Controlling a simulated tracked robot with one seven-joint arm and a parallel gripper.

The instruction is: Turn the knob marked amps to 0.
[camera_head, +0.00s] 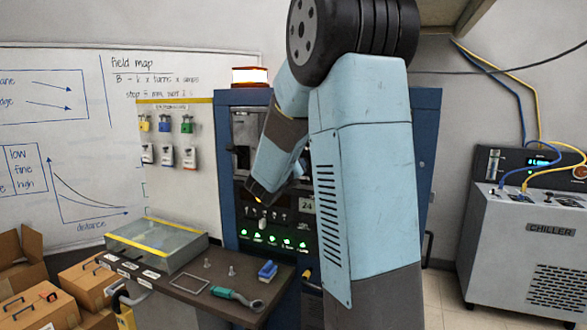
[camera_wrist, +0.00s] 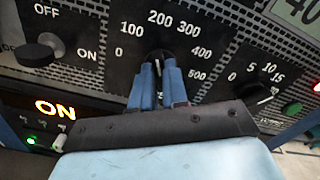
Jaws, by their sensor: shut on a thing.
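In the wrist view my gripper (camera_wrist: 159,72) has its two blue fingers shut on a dark knob (camera_wrist: 160,56). The dial around the knob reads 0, 100, 200, 300, 400 and 500. A pale line on the knob points up, near 200. Most of the knob is hidden by the fingers, and no word amps is readable. In the head view my arm reaches across to the dark front panel (camera_head: 270,226) of the blue cabinet. My gripper (camera_head: 258,196) is at that panel and the knob there is too small to make out.
Left of the held knob is an OFF/ON knob (camera_wrist: 40,52); right is a knob (camera_wrist: 256,92) with a 0, 5, 10, 15 scale. An orange ON display (camera_wrist: 57,107) glows at lower left.

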